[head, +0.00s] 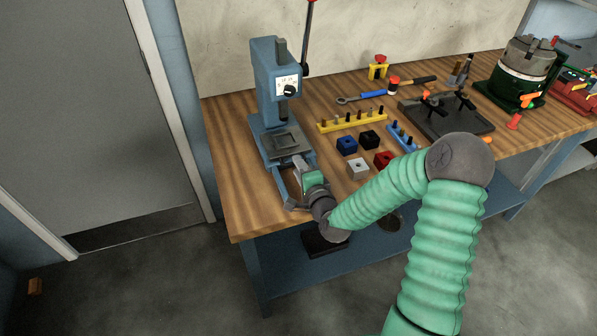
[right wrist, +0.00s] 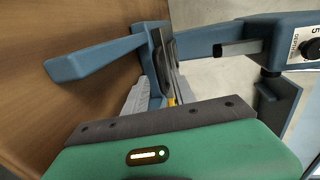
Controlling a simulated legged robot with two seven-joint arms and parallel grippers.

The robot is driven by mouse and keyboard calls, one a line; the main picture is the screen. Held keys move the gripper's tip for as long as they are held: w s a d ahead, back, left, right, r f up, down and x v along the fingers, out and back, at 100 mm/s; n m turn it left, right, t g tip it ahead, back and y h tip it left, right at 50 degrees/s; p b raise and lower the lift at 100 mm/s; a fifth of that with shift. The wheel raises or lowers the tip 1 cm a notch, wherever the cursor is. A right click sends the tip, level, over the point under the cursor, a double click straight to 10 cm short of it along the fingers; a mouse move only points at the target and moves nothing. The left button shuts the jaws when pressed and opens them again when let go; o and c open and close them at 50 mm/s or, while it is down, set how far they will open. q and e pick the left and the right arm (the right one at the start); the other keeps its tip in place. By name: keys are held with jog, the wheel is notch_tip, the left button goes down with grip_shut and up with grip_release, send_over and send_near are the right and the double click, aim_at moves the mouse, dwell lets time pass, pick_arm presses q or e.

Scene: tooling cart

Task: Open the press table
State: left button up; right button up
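The blue arbor press (head: 272,80) stands at the left end of the workbench, with its lever rising at the top right. Its table, a dark grey plate (head: 281,142), sits low between the column and the base legs. My right gripper (head: 299,163) is at the front of the press, just in front of the plate. In the right wrist view, the two grey fingers (right wrist: 158,97) stand apart, with the thin edge of a plate (right wrist: 167,55) between or just beyond them. Contact cannot be told. The press's blue base leg (right wrist: 95,58) also shows there. My left gripper is out of view.
A yellow pin rack (head: 352,120), small blue (head: 346,145), black (head: 369,139) and white (head: 358,169) blocks lie right of the press. A dark fixture plate (head: 445,118) and a green chuck stand (head: 520,75) are farther right.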

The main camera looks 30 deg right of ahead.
jog(key=shift+w+d+f, duration=0.1)
jog(key=shift+w+d, duration=0.05)
jog(key=shift+w, duration=0.25)
jog(key=shift+s+d, duration=0.1)
jog(key=shift+d, duration=0.15)
jog(key=shift+c, duration=1.1)
grip_shut()
jog(key=shift+a+f, duration=0.15)
jog(key=shift+a, duration=0.1)
